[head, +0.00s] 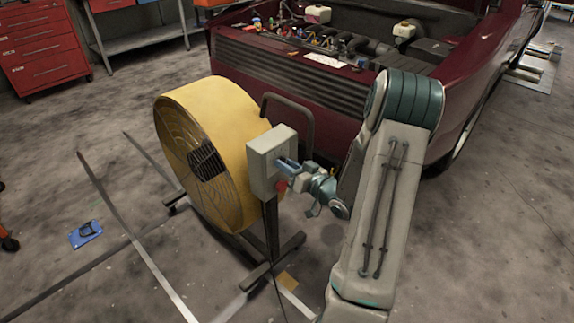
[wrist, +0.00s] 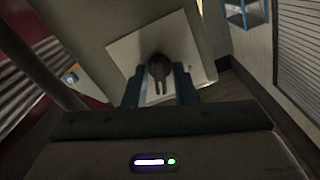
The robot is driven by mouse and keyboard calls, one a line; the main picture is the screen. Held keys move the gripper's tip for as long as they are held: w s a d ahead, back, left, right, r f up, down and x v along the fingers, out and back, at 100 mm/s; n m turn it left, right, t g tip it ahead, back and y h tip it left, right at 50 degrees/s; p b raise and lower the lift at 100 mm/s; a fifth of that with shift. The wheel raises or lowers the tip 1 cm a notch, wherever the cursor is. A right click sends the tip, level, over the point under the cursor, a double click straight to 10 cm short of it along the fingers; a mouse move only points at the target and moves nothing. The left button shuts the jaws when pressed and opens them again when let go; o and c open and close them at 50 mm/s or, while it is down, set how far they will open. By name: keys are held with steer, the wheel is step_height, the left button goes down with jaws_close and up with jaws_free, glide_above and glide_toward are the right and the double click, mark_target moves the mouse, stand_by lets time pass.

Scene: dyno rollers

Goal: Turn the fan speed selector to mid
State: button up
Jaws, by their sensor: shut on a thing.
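The yellow drum fan (head: 213,140) stands on a dark wheeled frame in front of the car. Its grey control box (head: 272,158) is mounted on a post at the fan's right side. My gripper (head: 285,165) is at the face of the box. In the wrist view, a dark selector knob (wrist: 160,72) sits on a pale square plate (wrist: 125,50). The two blue fingers of my gripper (wrist: 160,85) are on either side of the knob and shut on it. Any speed marks are too small or dark to read. A red button (head: 281,185) shows low on the box.
A dark red car (head: 300,82) with an open engine bay stands behind the fan. A dark handle bar (head: 308,120) rises beside the box. A red tool cabinet (head: 42,50) is at the back left. A blue item (head: 86,233) lies on the floor. The front floor is mostly clear.

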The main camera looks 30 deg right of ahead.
steer(key=o, duration=0.7)
steer(key=v, duration=1.4)
steer(key=shift+p, duration=0.35)
steer(key=shift+w, duration=0.15)
